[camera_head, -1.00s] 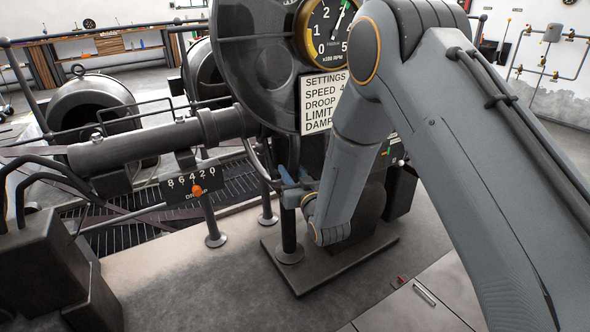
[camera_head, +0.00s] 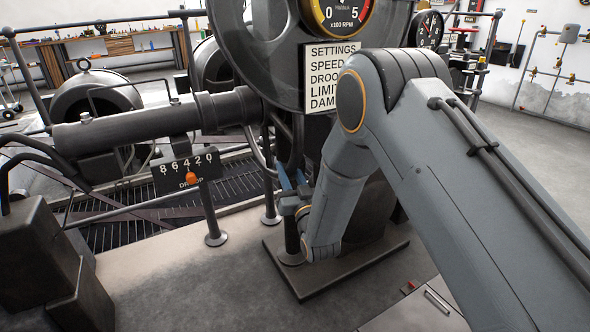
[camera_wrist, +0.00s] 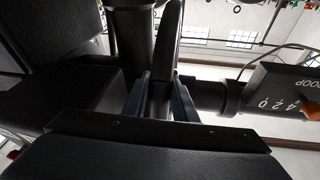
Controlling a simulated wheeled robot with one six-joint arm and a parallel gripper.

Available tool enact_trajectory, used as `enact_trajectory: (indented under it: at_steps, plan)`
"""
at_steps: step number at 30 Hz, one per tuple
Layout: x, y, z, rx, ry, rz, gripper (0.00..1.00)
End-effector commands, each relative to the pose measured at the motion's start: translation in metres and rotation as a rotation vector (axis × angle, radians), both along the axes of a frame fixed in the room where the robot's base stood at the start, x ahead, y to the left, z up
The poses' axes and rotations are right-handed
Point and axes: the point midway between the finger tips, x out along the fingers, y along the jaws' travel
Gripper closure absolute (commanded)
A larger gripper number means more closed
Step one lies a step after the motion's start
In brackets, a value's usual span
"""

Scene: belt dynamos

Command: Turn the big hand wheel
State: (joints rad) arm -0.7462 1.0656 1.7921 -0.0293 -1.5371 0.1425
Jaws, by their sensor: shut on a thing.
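My gripper (camera_head: 289,184) is low in the middle of the head view, beside a dark post on the machine's base plate. In the wrist view its two blue-grey fingers (camera_wrist: 160,97) stand on either side of a dark curved bar (camera_wrist: 172,45), which I take for the rim of the big hand wheel. The gripper is shut on this rim. In the head view the held part is small and partly hidden by my wrist and forearm. Most of the hand wheel cannot be made out.
A large dark disc (camera_head: 228,35) stands above, with a gauge (camera_head: 337,12) and a settings plate (camera_head: 331,75) before it. Left are a thick horizontal pipe (camera_head: 150,123) and a droop scale (camera_head: 187,172) with an orange-knobbed lever (camera_head: 191,178).

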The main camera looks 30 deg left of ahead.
Motion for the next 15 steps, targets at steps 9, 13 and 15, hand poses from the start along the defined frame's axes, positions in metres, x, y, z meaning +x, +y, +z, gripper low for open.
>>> enact_trajectory:
  at_steps: [9, 13, 15]
  plan:
    - [0.0013, -0.0009, 0.0046, 0.006, -0.006, -0.003, 0.65]
    - [0.0010, -0.0010, 0.0033, 0.004, -0.004, -0.003, 0.57]
    - [0.0008, -0.0010, 0.0028, 0.004, -0.003, -0.003, 0.57]
